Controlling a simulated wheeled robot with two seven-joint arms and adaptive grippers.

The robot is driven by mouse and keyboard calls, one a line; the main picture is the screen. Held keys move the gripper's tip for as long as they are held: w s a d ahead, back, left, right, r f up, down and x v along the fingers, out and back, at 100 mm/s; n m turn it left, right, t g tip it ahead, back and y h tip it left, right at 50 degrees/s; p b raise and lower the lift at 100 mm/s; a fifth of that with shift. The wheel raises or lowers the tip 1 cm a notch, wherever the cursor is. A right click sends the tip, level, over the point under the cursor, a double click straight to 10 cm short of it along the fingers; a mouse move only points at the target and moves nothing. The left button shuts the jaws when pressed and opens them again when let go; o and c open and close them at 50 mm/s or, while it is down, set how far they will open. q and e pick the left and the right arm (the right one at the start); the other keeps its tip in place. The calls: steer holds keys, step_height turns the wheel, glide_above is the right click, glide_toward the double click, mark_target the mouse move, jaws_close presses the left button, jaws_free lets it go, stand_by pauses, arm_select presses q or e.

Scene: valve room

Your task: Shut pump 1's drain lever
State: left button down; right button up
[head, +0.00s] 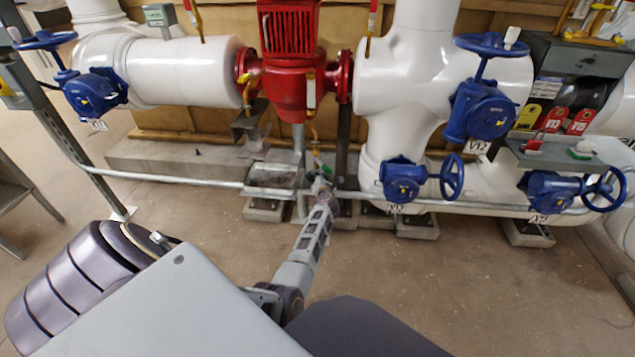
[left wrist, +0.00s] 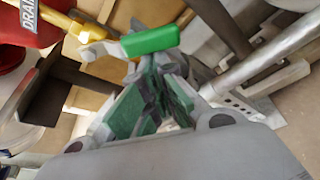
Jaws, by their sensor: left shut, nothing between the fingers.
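Pump 1's drain lever (left wrist: 150,40) shows in the left wrist view as a green handle on a pale metal stem, joined to a brass-coloured pipe (left wrist: 52,17). My left gripper (left wrist: 153,66) is shut and empty, its tips just below the green handle in that picture. I cannot tell whether they touch it. In the head view, the left gripper (head: 321,183) is low under the red pump (head: 291,65), beside its metal stand. The lever is too small and crowded there to make out clearly. My right gripper is not in view.
A horizontal grey pipe (head: 160,178) runs low on the left, meeting a metal box (head: 272,177) beside the gripper. Blue valves (head: 402,180) and white pipes (head: 190,72) flank the pump. The floor in front (head: 440,270) is clear.

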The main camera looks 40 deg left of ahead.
mark_target(330, 171)
arm_select(q)
steer(key=r+n+p, duration=0.1)
steer(key=p, duration=0.1)
steer(key=w+d+n+h+p, duration=0.1)
steer(key=p, duration=0.1)
steer(key=d+r+n+h+p, duration=0.1)
steer(key=n+p, duration=0.1)
steer(key=p, duration=0.1)
steer(key=shift+w+d+r+t, duration=0.15)
steer(key=shift+w+r+t, duration=0.15)
steer(key=shift+r+t, duration=0.1)
steer(key=shift+d+r+p, duration=0.15)
steer(key=shift+p, duration=0.2)
steer(key=shift+w+d+r, duration=0.1)
steer(key=shift+w+r, duration=0.05)
steer(key=shift+r, duration=0.05)
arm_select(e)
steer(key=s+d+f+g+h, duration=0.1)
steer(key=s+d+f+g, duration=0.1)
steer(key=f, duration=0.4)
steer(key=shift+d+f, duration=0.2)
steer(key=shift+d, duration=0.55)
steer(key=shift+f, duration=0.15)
arm_select(q)
steer(key=shift+d+p, duration=0.1)
steer(key=shift+p, duration=0.2)
